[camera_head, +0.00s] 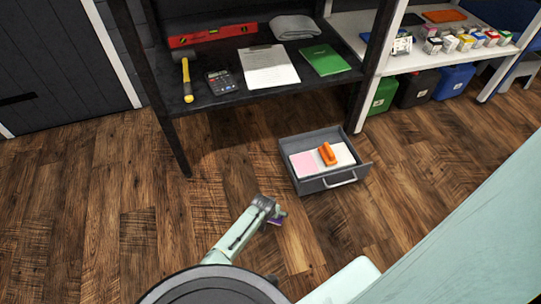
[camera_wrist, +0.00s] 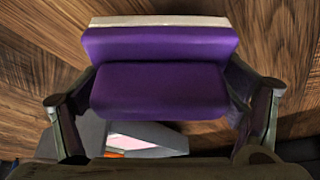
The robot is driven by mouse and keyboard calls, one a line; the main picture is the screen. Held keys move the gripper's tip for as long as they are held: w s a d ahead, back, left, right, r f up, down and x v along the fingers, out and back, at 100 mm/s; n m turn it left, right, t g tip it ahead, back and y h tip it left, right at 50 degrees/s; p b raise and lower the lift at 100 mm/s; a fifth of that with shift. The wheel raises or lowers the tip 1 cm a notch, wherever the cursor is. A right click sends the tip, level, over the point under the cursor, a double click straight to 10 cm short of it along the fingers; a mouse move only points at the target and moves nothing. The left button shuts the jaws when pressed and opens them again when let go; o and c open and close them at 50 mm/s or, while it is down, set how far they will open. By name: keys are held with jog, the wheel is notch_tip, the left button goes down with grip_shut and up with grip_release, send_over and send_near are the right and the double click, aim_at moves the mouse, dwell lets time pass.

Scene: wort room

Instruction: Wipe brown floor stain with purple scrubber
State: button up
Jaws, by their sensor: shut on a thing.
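In the wrist view a purple scrubber (camera_wrist: 160,88) with a pale strip along its far edge is gripped between the two fingers of my gripper (camera_wrist: 163,105). In the head view my gripper (camera_head: 279,212) is low over the wooden floor, in front of the open drawer, and only a small purple bit of the scrubber (camera_head: 275,222) shows beneath it. I cannot tell whether the scrubber touches the floor. I cannot make out a brown stain against the brown wood; it may be hidden under the gripper or scrubber.
An open grey drawer (camera_head: 340,180) holds pink and white pads and an orange object (camera_head: 327,153). A dark shelf (camera_head: 222,99) bears a hammer, calculator, clipboard and green book. Bins (camera_head: 417,89) stand at the back right. The floor at left (camera_head: 80,200) is clear.

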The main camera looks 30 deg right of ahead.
jog(key=shift+r+p, duration=0.95)
jog(key=shift+r, duration=0.7)
